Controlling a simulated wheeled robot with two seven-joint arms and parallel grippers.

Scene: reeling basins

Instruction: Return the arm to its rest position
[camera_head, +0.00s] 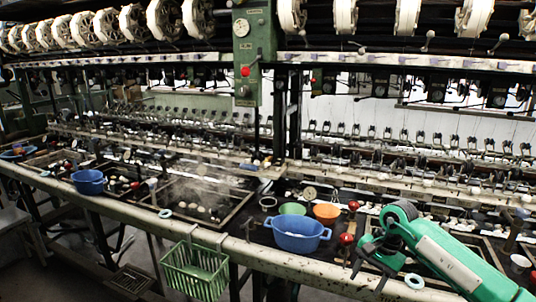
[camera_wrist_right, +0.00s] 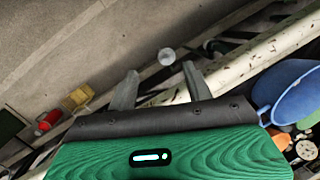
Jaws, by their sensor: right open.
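My right arm (camera_head: 455,262), green with dark joints, comes in from the lower right. Its gripper (camera_head: 369,272) hangs over the front of the basin bench, right of the blue tub. In the right wrist view the gripper (camera_wrist_right: 160,88) has its two grey fingers spread apart, with nothing held between them. A small round pale object (camera_wrist_right: 166,56) shows past the fingertips, apart from them. My left gripper is not in view.
A blue tub (camera_head: 297,236) stands near the bench's front rail (camera_head: 130,207), with green (camera_head: 292,208) and orange (camera_head: 327,213) bowls behind it. A green basket (camera_head: 195,272) hangs on the front. A white ring (camera_head: 414,281) lies beside my arm. Reeling machinery fills the back.

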